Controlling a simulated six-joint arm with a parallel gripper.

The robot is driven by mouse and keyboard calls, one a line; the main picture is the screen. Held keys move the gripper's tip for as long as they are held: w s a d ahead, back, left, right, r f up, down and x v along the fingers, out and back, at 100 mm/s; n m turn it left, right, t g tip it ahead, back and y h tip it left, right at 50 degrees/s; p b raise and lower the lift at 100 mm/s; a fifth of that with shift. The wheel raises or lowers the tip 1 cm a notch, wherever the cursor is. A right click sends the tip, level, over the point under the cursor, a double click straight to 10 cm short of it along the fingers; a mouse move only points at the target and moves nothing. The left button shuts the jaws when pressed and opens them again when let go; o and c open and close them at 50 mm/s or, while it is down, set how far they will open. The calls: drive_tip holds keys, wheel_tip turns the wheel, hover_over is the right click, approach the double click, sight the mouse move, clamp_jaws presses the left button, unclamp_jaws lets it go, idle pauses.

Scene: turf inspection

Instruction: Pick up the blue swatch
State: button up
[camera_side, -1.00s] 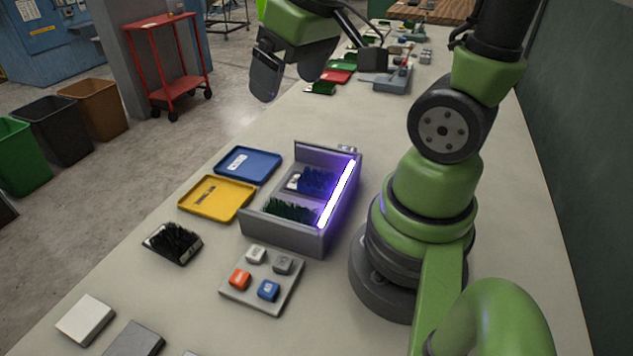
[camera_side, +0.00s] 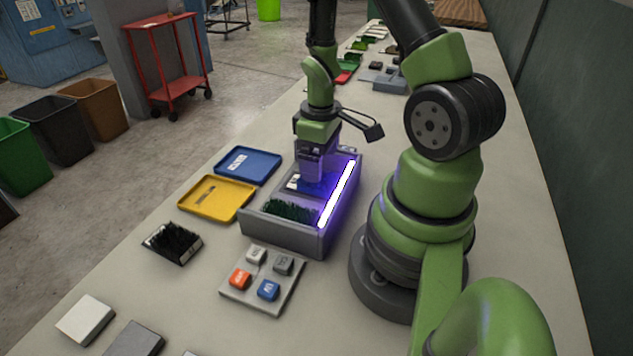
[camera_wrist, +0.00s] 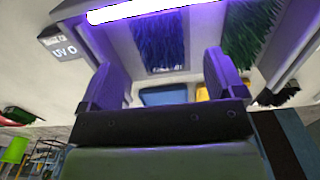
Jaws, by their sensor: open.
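The blue swatch (camera_wrist: 158,42) lies in the rear compartment of a grey box (camera_side: 280,233). In the wrist view it is a strip of blue-purple turf with a pale label at one end. In the side view my gripper (camera_side: 316,178) reaches down over the swatch and hides most of it. In the wrist view my gripper (camera_wrist: 160,75) has its two fingers wide apart with nothing between them. The swatch shows beyond the fingers. I cannot tell whether they touch it.
A glowing violet lamp (camera_side: 337,194) runs along the box's right wall. A green swatch (camera_side: 290,210) lies in the front compartment. The blue tray (camera_side: 262,178) and yellow tray (camera_side: 227,211) are left of the box.

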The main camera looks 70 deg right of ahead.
drive_tip(key=shift+w+f, duration=0.2)
drive_tip(key=shift+f, duration=1.2)
drive_tip(key=shift+w+f, duration=0.2)
drive_tip(key=shift+f, duration=1.15)
drive_tip(key=c, duration=1.1)
drive_tip(key=shift+o, duration=0.2)
drive_tip(key=shift+r, duration=0.1)
